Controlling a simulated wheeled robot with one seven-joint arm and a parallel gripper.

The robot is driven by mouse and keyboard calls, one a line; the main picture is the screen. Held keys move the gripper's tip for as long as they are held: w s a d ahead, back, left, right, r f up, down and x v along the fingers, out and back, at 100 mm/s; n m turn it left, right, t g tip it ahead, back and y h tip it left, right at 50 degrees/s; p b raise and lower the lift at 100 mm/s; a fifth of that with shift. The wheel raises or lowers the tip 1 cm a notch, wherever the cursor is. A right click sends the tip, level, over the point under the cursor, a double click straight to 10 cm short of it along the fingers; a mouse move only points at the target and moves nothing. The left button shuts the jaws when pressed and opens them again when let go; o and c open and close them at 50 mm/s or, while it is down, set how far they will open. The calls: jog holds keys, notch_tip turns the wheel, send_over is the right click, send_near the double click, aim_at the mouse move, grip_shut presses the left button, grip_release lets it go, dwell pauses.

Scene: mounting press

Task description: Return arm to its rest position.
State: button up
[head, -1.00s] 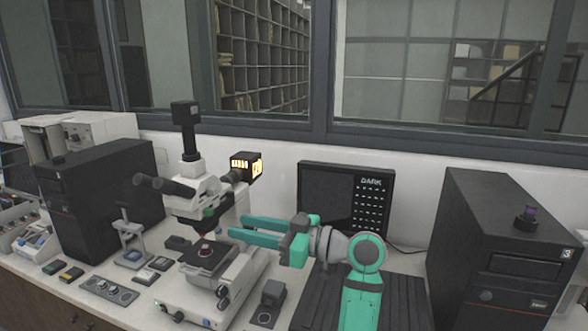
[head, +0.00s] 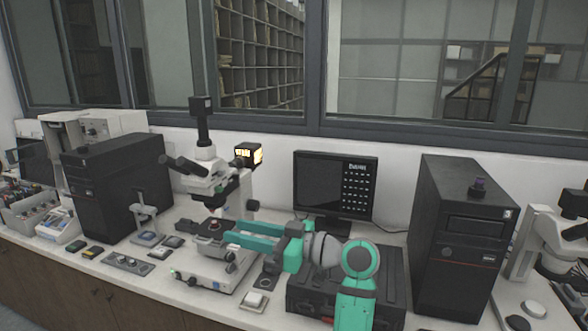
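My gripper (head: 232,232) is at the end of my teal arm, in the middle of the head view. Its two teal fingers point left and are parted, with nothing seen between them. The fingertips appear just right of the stage of the white microscope (head: 222,189). I cannot tell how high they are above it or whether they touch anything. My grey wrist and teal arm link show to the right, in front of a dark ridged case. The arm's lower part runs out of the picture.
A dark monitor (head: 318,183) stands behind my arm. A black computer tower (head: 460,240) stands to the right and another (head: 115,190) to the left. A second microscope (head: 545,235) is at the far right. Small boxes and instruments lie along the bench front.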

notch_tip(320, 180, down, 23)
jog(key=w+d+m+t+h, duration=0.1)
jog(key=m+t+h, duration=0.4)
jog(key=m+t, duration=0.3)
jog(key=s+d+f+m+h, duration=0.35)
jog(key=s+f, duration=0.45)
jog(key=f, duration=0.3)
jog(key=s+d+f+m+h, duration=0.3)
jog(key=s+f+m+h, duration=0.15)
jog(key=s+f, duration=0.55)
jog(key=s+d+f+t+h, duration=0.1)
jog(key=s+d+h, duration=0.1)
jog(key=s, duration=0.8)
jog(key=s+d+h, duration=0.2)
jog(key=s, duration=0.9)
jog(key=s+r+n, duration=0.2)
jog(key=s+r, duration=0.4)
jog(key=s, duration=0.2)
jog(key=shift+s+a+t, duration=0.2)
jog(key=shift+a+t, duration=0.1)
